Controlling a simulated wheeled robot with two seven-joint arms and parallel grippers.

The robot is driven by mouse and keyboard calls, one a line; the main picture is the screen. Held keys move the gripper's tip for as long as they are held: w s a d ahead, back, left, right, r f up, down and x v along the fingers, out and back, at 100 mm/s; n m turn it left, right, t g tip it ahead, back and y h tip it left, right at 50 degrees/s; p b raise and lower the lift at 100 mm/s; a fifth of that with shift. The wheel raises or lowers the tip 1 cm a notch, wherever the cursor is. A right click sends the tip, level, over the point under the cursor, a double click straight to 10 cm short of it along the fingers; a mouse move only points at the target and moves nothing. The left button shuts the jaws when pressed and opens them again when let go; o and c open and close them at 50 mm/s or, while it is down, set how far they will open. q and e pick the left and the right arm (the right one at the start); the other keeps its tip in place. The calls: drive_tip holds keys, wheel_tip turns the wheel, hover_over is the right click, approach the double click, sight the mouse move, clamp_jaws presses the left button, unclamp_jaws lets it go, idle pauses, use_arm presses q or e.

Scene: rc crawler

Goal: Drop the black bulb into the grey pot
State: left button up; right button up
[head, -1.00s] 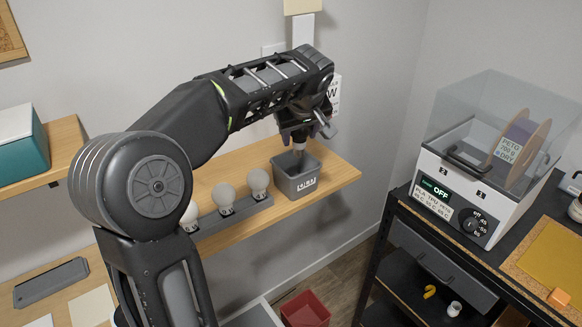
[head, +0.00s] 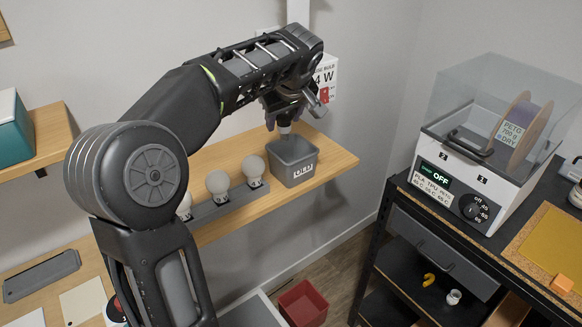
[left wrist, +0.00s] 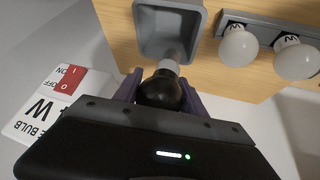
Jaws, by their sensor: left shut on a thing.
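The black bulb (left wrist: 160,92) is held between the fingers of my left gripper (left wrist: 158,88), dark glass toward the palm and pale base toward the grey pot (left wrist: 205,28). In the head view the grey pot (head: 300,172) stands on the wooden shelf, a white label on its front. My left gripper (head: 284,117) is shut on the bulb, at the pot's back left. The bulb's pale base (head: 285,129) shows near the pot's back rim. The head view does not make clear whether it is inside the rim. My right gripper is not in view.
White bulbs (head: 218,182) stand in a grey holder (head: 234,201) left of the pot. A bulb sign with a red switch (left wrist: 68,82) is on the wall. A filament dryer (head: 460,190) stands on a black rack at right. A red bin (head: 303,304) is on the floor.

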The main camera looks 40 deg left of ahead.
sight(287, 115)
use_arm(q)
drive_tip(key=shift+f+b, duration=0.8)
drive_tip(key=shift+f, duration=0.75)
drive_tip(key=o, duration=1.4)
drive_tip(key=shift+d+r, duration=0.1)
drive_tip(key=v, duration=0.7)
drive_tip(key=shift+s+d+r+b, duration=0.15)
drive_tip(key=shift+r+b, duration=0.1)
drive_tip(key=shift+b, duration=0.15)
